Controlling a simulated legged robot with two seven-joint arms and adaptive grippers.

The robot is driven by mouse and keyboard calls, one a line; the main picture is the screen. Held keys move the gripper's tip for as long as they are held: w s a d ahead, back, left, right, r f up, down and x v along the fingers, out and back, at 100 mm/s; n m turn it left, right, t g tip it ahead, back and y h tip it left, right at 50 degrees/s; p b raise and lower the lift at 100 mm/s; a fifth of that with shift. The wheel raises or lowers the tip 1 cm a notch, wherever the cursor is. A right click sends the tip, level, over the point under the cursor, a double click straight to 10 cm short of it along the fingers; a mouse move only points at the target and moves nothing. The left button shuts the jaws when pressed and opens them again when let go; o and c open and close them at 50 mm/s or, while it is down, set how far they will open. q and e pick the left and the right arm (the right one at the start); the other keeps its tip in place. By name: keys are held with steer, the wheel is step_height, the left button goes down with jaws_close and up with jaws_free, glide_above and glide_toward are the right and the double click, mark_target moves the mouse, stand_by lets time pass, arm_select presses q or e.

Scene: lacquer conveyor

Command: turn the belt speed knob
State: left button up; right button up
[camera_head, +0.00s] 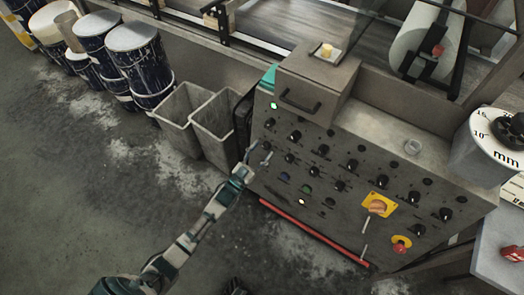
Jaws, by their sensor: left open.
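The grey control panel (335,221) fills the middle right, with rows of small black knobs (323,150) and a few lit buttons on its sloping face. I cannot tell which knob sets the belt speed, as the labels are too small to read. My left gripper (248,154) is open and empty at the panel's left edge. Its fingers point up in the picture, beside the leftmost knobs. I cannot tell whether it touches the panel.
A yellow-plated switch (378,204) and a red emergency button (400,244) sit low right on the panel. A drawer-like box with a handle (300,103) juts out at the top. Grey bins (186,127) and paint drums (138,60) stand left. The floor at lower left is clear.

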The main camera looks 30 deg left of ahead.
arm_select(q)
jaws_close()
steer(key=shift+a+r+m+h, duration=0.1)
steer(key=shift+r+m+h, duration=0.05)
steer(key=shift+m+h, duration=0.5)
steer(key=shift+m+p, duration=0.3)
steer(key=shift+m, duration=0.15)
jaws_free()
